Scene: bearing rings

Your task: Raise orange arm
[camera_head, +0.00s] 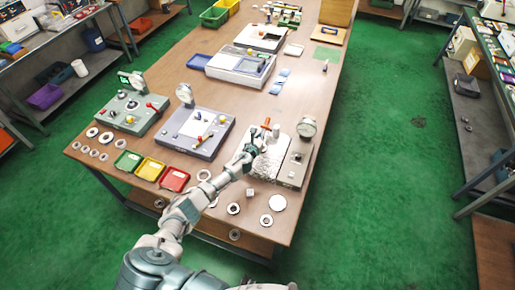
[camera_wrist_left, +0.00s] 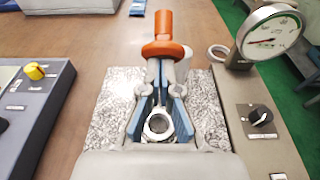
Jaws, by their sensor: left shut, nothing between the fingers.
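The orange arm (camera_head: 266,122) stands up at the back of the speckled stone plate (camera_head: 268,165). In the left wrist view the orange arm (camera_wrist_left: 164,35) is an upright knob with a wide collar, straight ahead of my fingers. My left gripper (camera_head: 254,147) is over the plate, just in front of the orange arm in the head view. In the wrist view the left gripper (camera_wrist_left: 160,75) is shut and empty, its tips close to the collar's underside; I cannot tell if they touch. A metal ring (camera_wrist_left: 158,125) shows between the blue finger pads. My right gripper is out of view.
A dial gauge (camera_head: 306,127) stands on the grey unit (camera_head: 294,168) right of the plate. A blue-grey unit (camera_head: 198,132) is at left. Green, yellow and red trays (camera_head: 174,180) and several loose rings (camera_head: 266,220) lie along the table's near edge.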

